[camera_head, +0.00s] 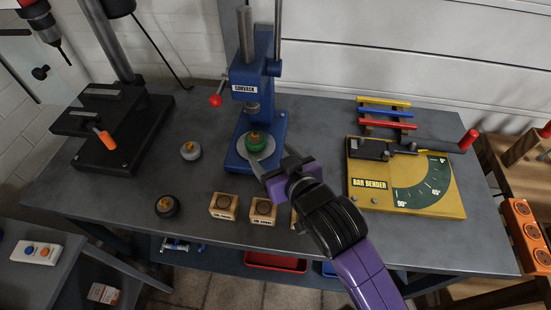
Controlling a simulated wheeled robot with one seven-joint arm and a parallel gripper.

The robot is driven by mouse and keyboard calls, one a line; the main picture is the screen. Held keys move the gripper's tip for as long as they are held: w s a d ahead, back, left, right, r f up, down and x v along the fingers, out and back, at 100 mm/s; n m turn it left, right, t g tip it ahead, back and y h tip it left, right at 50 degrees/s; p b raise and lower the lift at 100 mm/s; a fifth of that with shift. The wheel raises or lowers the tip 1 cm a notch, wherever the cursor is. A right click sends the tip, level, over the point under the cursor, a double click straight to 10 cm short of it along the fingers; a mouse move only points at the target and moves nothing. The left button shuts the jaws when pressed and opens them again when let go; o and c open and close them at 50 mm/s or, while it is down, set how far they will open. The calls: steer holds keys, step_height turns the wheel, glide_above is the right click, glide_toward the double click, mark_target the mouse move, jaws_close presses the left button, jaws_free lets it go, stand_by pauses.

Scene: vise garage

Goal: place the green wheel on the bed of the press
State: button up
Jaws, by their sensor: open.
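The green wheel (257,142) has a small brass-coloured knob on top. It sits on the round grey bed (244,155) of the blue press (251,90), below the press ram. My gripper (271,165) is open just in front and to the right of the wheel, with its fingers pointing toward the bed. One finger reaches close to the wheel's near side; I cannot tell whether it touches. No object is between the fingers that I can make out.
A grey wheel (190,151) and a dark wheel (167,206) stand left on the bench. Wooden blocks (223,206) line the front, one partly behind my arm. The bar bender (440,192) is on the right, a drill press (110,130) on the left. The press has a red-knobbed lever (216,100).

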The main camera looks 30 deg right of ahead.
steer(key=shift+s+r, duration=0.3)
steer(key=shift+s, duration=0.35)
steer(key=shift+n, duration=0.3)
steer(key=s+f, duration=0.1)
steer(key=s, duration=0.1)
steer(key=s+f, duration=0.1)
steer(key=s, duration=0.1)
steer(key=s+d+f, duration=0.1)
steer(key=s, duration=0.2)
steer(key=shift+f, duration=0.3)
steer(key=shift+y, duration=0.3)
steer(key=s, duration=0.3)
steer(key=s+f, duration=0.1)
steer(key=s, duration=0.6)
steer(key=shift+s+d+f, duration=0.1)
steer(key=shift+f, duration=0.1)
steer(key=s+r, duration=0.2)
steer(key=s, duration=0.5)
steer(key=s+r+t, duration=0.1)
steer(key=s+r, duration=0.2)
steer(key=s, duration=0.5)
steer(key=shift+a, duration=0.2)
